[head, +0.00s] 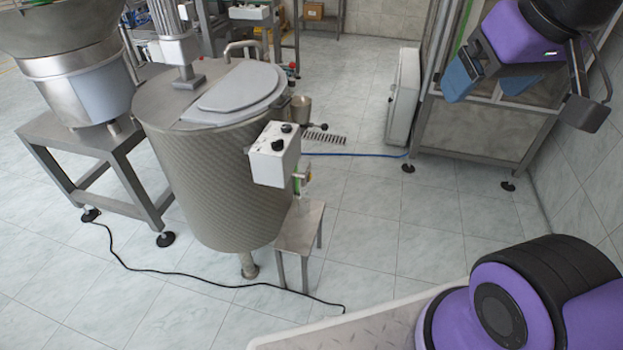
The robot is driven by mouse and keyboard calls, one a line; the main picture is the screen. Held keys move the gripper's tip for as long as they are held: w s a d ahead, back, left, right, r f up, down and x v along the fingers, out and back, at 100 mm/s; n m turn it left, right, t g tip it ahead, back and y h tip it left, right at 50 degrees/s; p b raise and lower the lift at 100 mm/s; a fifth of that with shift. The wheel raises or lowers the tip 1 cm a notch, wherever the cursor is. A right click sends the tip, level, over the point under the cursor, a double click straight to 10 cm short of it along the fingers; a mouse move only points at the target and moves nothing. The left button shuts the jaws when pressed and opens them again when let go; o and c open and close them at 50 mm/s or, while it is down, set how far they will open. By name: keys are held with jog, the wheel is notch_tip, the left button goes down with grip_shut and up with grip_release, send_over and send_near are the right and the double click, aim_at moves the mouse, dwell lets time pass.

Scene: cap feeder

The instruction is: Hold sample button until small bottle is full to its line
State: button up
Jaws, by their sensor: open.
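Which control is the sample button is too small to tell. A small pale, clear-looking bottle (304,204) seems to stand below the box, on a small metal stand (300,228), under a part with a green strip. Its line and fill level cannot be made out. My gripper (522,108) is at the upper right, open and empty, well apart from the box and bottle.
A steel bowl feeder on a frame (95,165) stands at the left. A black cable (200,285) runs across the floor in front of the tank. A metal-framed cabinet (480,130) is at the right.

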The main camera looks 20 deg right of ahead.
grip_shut()
dwell(0.3)
dwell(1.4)
